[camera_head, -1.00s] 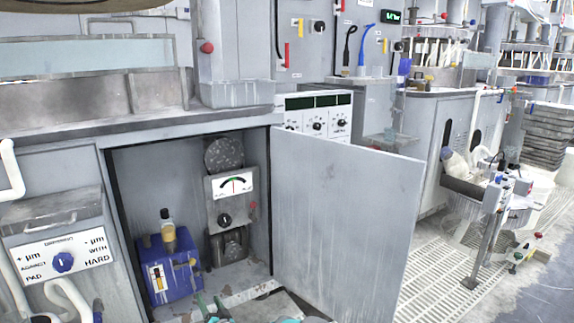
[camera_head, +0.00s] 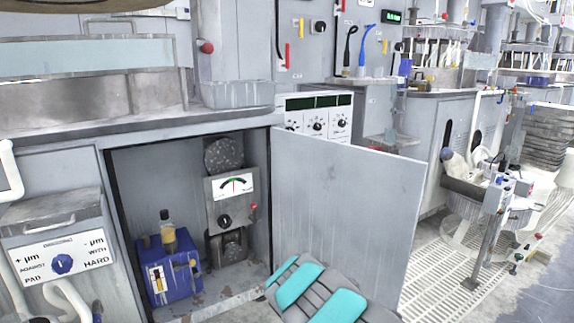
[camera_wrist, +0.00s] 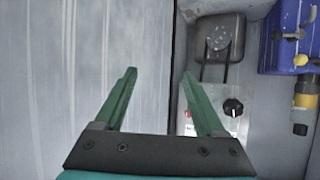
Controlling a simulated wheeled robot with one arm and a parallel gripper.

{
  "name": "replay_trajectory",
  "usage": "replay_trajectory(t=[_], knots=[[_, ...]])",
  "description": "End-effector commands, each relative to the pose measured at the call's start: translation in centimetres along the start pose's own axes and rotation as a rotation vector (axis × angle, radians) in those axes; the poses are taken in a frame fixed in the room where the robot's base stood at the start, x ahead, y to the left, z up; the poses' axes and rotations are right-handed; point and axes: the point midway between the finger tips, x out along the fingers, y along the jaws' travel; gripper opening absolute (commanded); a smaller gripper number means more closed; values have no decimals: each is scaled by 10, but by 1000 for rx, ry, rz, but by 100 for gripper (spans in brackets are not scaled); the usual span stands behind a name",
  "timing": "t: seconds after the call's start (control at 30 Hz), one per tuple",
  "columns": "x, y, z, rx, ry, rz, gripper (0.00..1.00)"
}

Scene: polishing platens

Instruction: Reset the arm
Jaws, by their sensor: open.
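My gripper (camera_wrist: 158,74) shows in the wrist view with its two green fingers apart and nothing between them. It is open. In that view the grey door panel fills the left side, and the gauge unit's black knob (camera_wrist: 233,107) lies to the right of the fingers. In the head view, teal and grey parts of my arm rise at the bottom centre, in front of the open cabinet. The fingers are not visible in the head view.
The cabinet door (camera_head: 345,210) stands open to the right. Inside are a gauge unit (camera_head: 218,205) and a blue box (camera_head: 172,282) with a bottle (camera_head: 168,235). A grey counter (camera_head: 130,122) runs above. Grated floor (camera_head: 440,260) lies to the right.

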Motion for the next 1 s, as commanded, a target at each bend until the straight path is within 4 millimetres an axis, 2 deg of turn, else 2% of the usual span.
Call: replay_trajectory(t=[0.03, 0.2, 0.33, 0.5, 0.6, 0.73, 0.87, 1.0], knots=[[-13, 24, -14, -14, -23, 51, 72], [-64, 90, -40, -31, -129, 197, 72], [-113, 130, -52, -22, -215, 289, 72], [-185, 168, -53, 13, -345, 378, 72], [-231, 180, -48, 40, -426, 410, 72], [-291, 186, -36, 79, -532, 427, 72], [-353, 183, -16, 117, -649, 421, 72], [-417, 169, 8, 146, -773, 384, 72]])
